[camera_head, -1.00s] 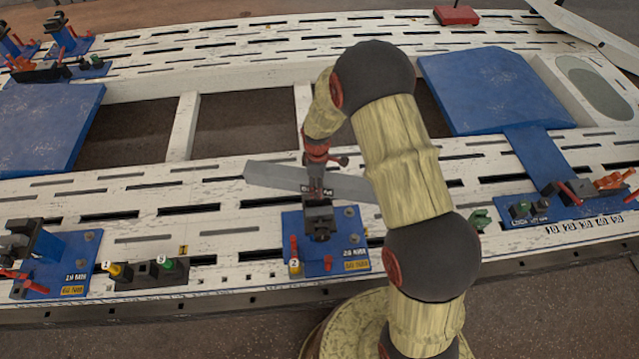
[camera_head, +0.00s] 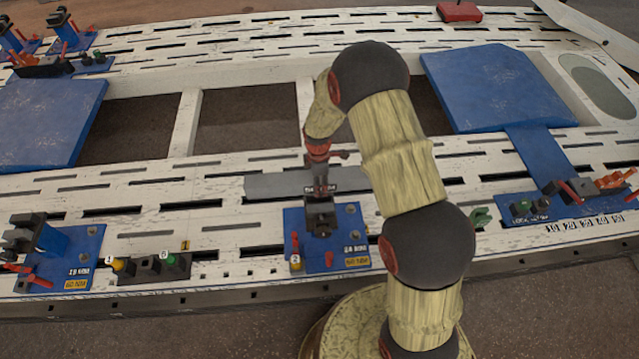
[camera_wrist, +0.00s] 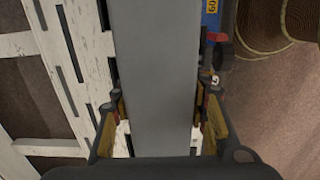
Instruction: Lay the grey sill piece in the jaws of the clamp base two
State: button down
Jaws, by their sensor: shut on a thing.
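The grey sill piece (camera_head: 273,187) is a long flat grey bar. My gripper (camera_head: 321,188) is shut on it near the middle of its visible length. In the wrist view the sill piece (camera_wrist: 155,60) runs lengthwise between the two fingers of my gripper (camera_wrist: 160,108). Clamp base two (camera_head: 345,222) is a blue plate with dark jaws, red handles and a yellow button marked 2. The sill piece is just behind the jaws in the head view. The height between them is hard to tell. My arm hides the bar's right end.
A similar blue clamp base (camera_head: 75,262) stands at the left, beside a dark button box (camera_head: 152,268). Another blue fixture with red and orange handles (camera_head: 560,200) is at the right. Large blue plates (camera_head: 495,85) lie farther back on the white slotted bench (camera_head: 130,205).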

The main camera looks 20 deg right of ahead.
jog(key=shift+w+f+b, duration=0.1)
jog(key=shift+f+b, duration=2.1)
jog(key=shift+f, duration=1.95)
jog(key=shift+s+f, duration=0.2)
jog(key=shift+s, duration=0.1)
jog(key=c, duration=0.9)
grip_release()
jog(key=shift+s+f, duration=0.1)
jog(key=shift+f, duration=0.05)
jog(key=shift+s, duration=0.1)
jog(key=r, duration=1.2)
jog(key=shift+w+a+r, duration=0.1)
jog(key=shift+w+r, duration=0.05)
jog(key=shift+w, duration=0.2)
